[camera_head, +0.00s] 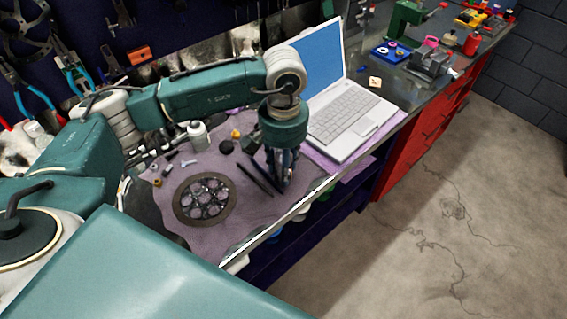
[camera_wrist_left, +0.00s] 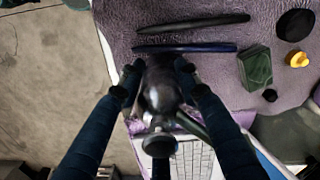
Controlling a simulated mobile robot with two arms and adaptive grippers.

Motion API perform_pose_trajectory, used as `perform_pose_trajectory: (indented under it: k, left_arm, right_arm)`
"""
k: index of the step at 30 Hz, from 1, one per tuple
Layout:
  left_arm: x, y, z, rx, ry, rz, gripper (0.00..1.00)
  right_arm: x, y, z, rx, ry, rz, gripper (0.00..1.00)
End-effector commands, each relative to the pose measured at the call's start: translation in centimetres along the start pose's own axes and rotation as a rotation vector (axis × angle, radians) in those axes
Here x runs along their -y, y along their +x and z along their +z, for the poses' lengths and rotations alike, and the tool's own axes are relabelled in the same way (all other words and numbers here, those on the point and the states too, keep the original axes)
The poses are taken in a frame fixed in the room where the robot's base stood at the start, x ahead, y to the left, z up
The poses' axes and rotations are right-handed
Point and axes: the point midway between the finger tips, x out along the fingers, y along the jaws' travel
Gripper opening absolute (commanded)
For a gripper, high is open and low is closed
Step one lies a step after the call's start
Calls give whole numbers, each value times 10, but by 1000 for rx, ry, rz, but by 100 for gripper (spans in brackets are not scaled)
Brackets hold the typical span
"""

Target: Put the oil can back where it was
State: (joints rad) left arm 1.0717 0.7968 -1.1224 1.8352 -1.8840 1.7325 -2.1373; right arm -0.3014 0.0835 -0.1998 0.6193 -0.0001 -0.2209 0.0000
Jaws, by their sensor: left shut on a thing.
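My left gripper (camera_head: 283,180) is over the front edge of the bench, just left of the laptop, pointing down. In the left wrist view its two dark fingers (camera_wrist_left: 158,75) are closed around a dark, shiny, rounded body, which looks like the oil can (camera_wrist_left: 160,95). A round knob-like end of the can points toward the camera. In the head view the can is mostly hidden by the gripper. I cannot tell whether it touches the mat. My right gripper is not in view.
A purple mat (camera_head: 238,215) carries a chainring (camera_head: 205,199), a white bottle (camera_head: 198,135), a yellow piece (camera_head: 236,133) and dark rods (camera_wrist_left: 190,22). An open laptop (camera_head: 350,115) stands close on the right. A vise (camera_head: 432,64) and red drawers (camera_head: 420,130) are farther right.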

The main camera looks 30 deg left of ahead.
Motion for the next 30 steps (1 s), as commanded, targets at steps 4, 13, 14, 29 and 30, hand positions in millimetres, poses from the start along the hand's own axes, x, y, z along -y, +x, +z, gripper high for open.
perform_pose_trajectory:
  k: [4, 13, 14, 29, 30]
  left_arm:
    - [-1, -1, -1, -3, 0, 2, 0]
    - [0, 2, 0, -1, 0, 1, 51]
    - [0, 2, 0, -1, 0, 1, 52]
    - [-1, -20, -2, -7, 0, 3, 52]
    - [-1, -28, -2, -8, 1, 3, 52]
  right_arm:
    - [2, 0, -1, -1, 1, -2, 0]
    - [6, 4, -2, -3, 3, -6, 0]
    - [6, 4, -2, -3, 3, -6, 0]
    - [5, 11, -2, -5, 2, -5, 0]
    - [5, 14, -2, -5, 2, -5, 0]
